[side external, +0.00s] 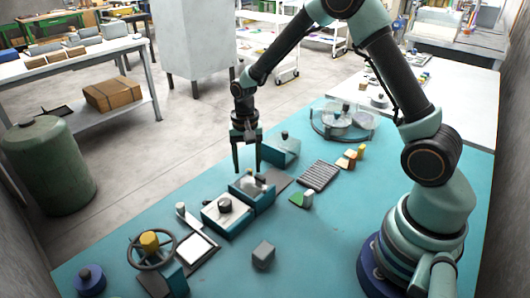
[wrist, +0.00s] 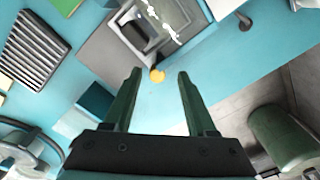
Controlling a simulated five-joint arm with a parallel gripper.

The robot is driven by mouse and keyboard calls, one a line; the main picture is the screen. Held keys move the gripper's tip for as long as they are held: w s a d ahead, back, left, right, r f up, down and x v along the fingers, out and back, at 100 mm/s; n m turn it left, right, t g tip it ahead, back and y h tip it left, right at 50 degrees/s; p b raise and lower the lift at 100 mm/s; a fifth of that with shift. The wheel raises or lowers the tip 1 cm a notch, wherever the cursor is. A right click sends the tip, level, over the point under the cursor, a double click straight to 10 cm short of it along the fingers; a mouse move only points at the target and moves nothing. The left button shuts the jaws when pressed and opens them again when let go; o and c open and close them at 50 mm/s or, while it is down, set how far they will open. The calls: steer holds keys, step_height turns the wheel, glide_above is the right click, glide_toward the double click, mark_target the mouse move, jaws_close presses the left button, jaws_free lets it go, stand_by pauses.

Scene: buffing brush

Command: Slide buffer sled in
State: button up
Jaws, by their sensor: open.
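I cannot tell for sure which piece is the buffer sled. In the side view, a teal-and-grey housing (side external: 252,188) with a metal piece on top stands mid-table, touching a pale-topped block with a dark knob (side external: 225,206). In the wrist view, a grey framed unit (wrist: 168,38) with a dark recess and white bits lies beyond my fingertips. My gripper (side external: 246,172) is open and empty, pointing down just behind the housing. It also shows in the wrist view (wrist: 158,76).
A teal box with a knob (side external: 283,150) stands right of my gripper. A ribbed plate (side external: 320,175), a round clear dish (side external: 343,121), a handwheel (side external: 151,249) and a grey block (side external: 263,254) are on the teal table. The table's front middle is mostly clear.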

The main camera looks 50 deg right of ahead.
step_height(320, 180, up, 11)
steer(key=shift+f, duration=0.15)
stand_by(0.4)
steer(key=s+a+r+n+t, duration=0.1)
steer(key=s+r+n+t, duration=0.1)
steer(key=s+r+n, duration=0.2)
steer(key=s+r+n+t, duration=0.3)
steer(key=s+r+n, duration=0.2)
steer(key=s, duration=0.6)
steer(key=shift+a+r+t, duration=0.3)
steer(key=shift+a+r, duration=0.05)
steer(key=shift+r, duration=0.35)
stand_by(0.4)
